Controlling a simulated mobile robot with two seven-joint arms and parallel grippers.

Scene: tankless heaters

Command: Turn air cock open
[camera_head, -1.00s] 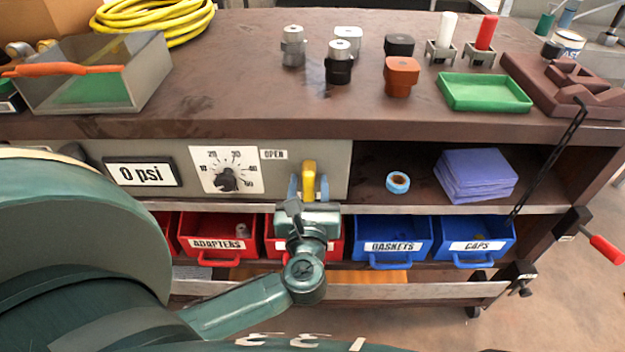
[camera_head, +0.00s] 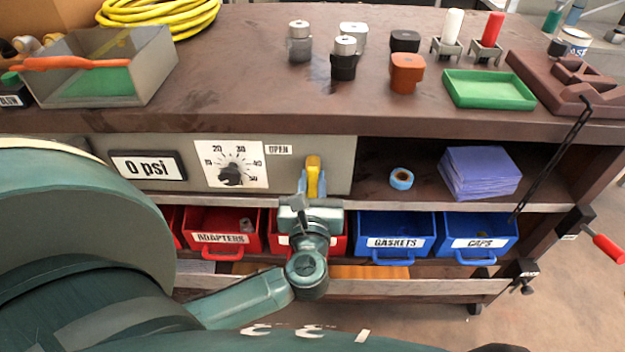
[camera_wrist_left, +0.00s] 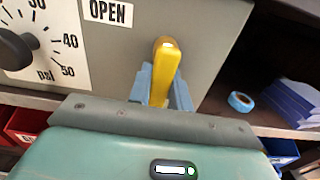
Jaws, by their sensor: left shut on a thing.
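The air cock is a yellow lever (camera_head: 313,174) on the grey panel front, right of the OPEN label (camera_head: 279,150). It also shows in the left wrist view (camera_wrist_left: 166,75), standing nearly upright with its top leaning slightly right. My left gripper (camera_head: 311,186) is at the lever, its blue fingers on both sides of it; in the left wrist view the fingers (camera_wrist_left: 160,88) are shut on its lower part. The lever's lower end is hidden by the gripper and wrist. My right gripper is not in view.
Red bins (camera_head: 223,238) and blue bins (camera_head: 395,243) sit below. Blue tape (camera_head: 401,179) and purple pads (camera_head: 479,172) lie on the shelf at right. The bench top (camera_head: 240,85) overhangs the panel.

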